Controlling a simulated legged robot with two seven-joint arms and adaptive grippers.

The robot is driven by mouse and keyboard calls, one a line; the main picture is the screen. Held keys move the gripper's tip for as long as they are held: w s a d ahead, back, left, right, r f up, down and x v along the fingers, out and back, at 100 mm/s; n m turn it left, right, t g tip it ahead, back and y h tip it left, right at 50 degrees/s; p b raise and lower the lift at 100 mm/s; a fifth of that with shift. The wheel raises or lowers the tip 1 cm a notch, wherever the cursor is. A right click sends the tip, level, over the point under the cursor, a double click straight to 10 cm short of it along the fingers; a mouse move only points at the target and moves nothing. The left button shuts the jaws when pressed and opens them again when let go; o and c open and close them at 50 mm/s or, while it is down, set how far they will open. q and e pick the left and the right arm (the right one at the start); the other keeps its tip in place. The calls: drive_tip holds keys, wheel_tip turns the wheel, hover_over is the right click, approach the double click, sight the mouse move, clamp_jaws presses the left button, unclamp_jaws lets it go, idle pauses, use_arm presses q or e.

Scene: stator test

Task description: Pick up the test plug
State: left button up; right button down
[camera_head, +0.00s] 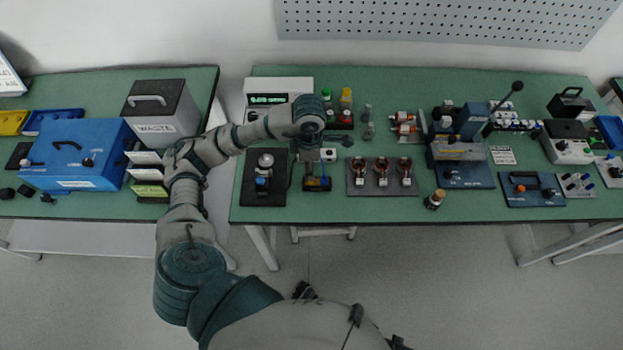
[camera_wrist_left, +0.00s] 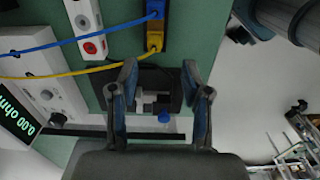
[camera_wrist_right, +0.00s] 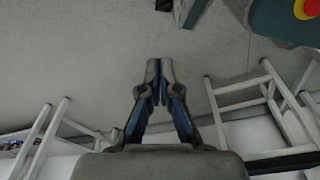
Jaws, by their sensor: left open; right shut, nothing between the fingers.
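A yellow plug (camera_wrist_left: 154,40) and a blue plug (camera_wrist_left: 155,10), each with a cable of its own colour, sit on a dark strip at the top of the left wrist view. I cannot tell which one is the test plug. In the head view, a small yellow-and-blue piece (camera_head: 317,184) lies near the bench's front edge. My left gripper (camera_wrist_left: 160,68) is open and empty above the bench. The yellow plug shows just beyond its fingertips, and a black fixture (camera_wrist_left: 171,78) with a blue knob shows behind them. My right gripper (camera_wrist_right: 160,62) is shut and empty over the floor.
A meter (camera_wrist_left: 28,115) reading 0.00 ohm and a white socket box (camera_wrist_left: 88,25) are beside the left gripper. A tray of copper-wound parts (camera_head: 360,189) stands to the right. Cables cross the bench. White stool frames (camera_wrist_right: 240,95) stand near the right gripper.

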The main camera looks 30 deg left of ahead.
use_arm(q)
wheel_tip(320, 180, down, 3)
drive_tip(key=shift+s+a+r, duration=0.1)
drive_tip(key=shift+a+r, duration=0.05)
drive_tip(key=shift+r, duration=0.05)
drive_tip(key=f, duration=0.3)
drive_tip(key=w+f, duration=0.1)
drive_tip(key=f, duration=0.1)
drive_tip(key=shift+a, duration=0.2)
drive_tip(key=shift+d, duration=0.15)
drive_tip(key=shift+s, duration=0.1)
drive_tip(key=shift+c, duration=1)
clamp_jaws()
